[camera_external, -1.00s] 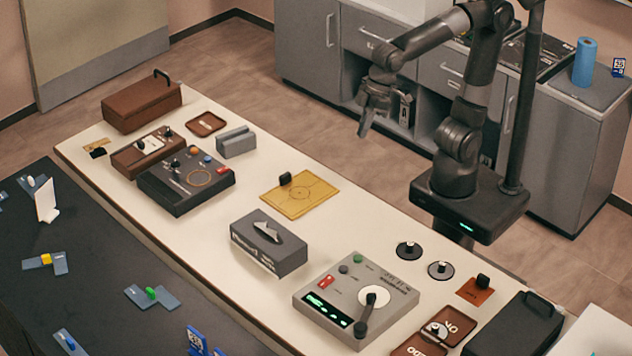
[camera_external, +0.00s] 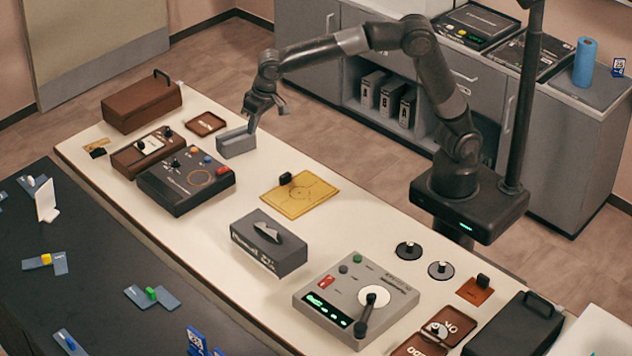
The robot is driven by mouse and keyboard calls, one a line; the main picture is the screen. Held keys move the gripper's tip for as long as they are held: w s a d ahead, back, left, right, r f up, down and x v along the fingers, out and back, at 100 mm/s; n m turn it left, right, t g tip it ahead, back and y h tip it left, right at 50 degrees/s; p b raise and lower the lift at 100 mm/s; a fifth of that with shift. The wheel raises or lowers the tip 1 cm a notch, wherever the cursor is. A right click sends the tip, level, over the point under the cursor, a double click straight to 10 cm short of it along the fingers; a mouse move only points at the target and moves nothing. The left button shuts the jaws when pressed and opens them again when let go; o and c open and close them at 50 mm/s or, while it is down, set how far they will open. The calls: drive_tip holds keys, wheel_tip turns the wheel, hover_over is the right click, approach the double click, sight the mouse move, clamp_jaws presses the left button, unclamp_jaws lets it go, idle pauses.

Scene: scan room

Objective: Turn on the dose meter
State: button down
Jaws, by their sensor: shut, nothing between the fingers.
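No readable label tells which device is the dose meter. A brown instrument (camera_external: 148,152) with a white dial face and small black knobs stands at the left of the white table. A dark panel box (camera_external: 185,182) with black knobs, a blue, an orange and a red button and a tan ring lies against its front right. A grey console (camera_external: 330,290) with a lit green display, a red switch and a lever is at the table's right. My gripper (camera_external: 253,128) is shut and empty above the grey block, right of the brown instrument and dark box.
A grey block (camera_external: 237,143) is below my gripper, beside a small brown tray (camera_external: 206,123). A brown case (camera_external: 142,105) with a handle stands at the far left. A yellow plate (camera_external: 300,195) and a grey tissue-like box (camera_external: 285,255) are mid-table. Bare tabletop (camera_external: 240,200) lies between.

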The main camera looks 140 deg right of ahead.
sight(219, 170)
drive_tip(key=d+f+m, duration=0.1)
drive_tip(key=d+f, duration=0.2)
drive_tip(key=d, duration=0.2)
drive_tip(key=w+d+f+m+g+h, duration=0.1)
drive_tip(key=d+f+m, duration=0.1)
drive_tip(key=d, duration=0.4)
drive_tip(key=shift+f, duration=0.4)
drive_tip(key=x, duration=0.8)
drive_tip(key=a+x, duration=0.1)
drive_tip(key=x, duration=0.4)
drive_tip(key=shift+s+f, duration=0.1)
drive_tip(key=shift+f, duration=0.5)
